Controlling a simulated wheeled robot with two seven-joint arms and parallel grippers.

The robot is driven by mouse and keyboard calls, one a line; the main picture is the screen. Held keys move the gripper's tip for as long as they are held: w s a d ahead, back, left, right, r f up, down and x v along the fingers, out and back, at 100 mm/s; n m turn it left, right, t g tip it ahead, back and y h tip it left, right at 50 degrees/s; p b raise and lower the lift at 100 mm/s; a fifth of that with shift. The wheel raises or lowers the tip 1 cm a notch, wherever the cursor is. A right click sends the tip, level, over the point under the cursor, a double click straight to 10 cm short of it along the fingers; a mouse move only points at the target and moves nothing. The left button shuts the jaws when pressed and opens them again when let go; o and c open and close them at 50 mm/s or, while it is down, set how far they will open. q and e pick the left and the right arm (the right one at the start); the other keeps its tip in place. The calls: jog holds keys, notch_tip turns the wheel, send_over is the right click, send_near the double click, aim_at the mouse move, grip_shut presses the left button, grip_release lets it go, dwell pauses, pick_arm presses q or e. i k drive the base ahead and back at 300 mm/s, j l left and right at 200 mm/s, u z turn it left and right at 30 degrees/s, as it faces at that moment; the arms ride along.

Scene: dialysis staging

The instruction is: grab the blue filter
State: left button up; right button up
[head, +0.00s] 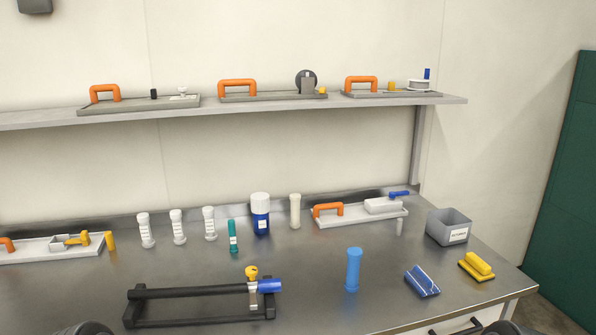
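A blue cylinder (353,270) with wider ends, which looks like the blue filter, stands upright on the steel counter (320,290), right of centre. Nothing touches it. A shorter blue piece (269,286) lies at the right end of a black rack (190,292), beside a yellow knob. Neither of my grippers can be made out. Only dark rounded parts, probably of my arms, show at the bottom left and bottom right edges.
White cylinders, a teal tube (233,236) and a white-capped blue bottle (260,214) stand behind. A shelf (440,99) hangs above. Counter around the cylinder is clear.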

aim_at(355, 255)
jog(key=i+j, duration=0.55)
jog(key=z, duration=1.95)
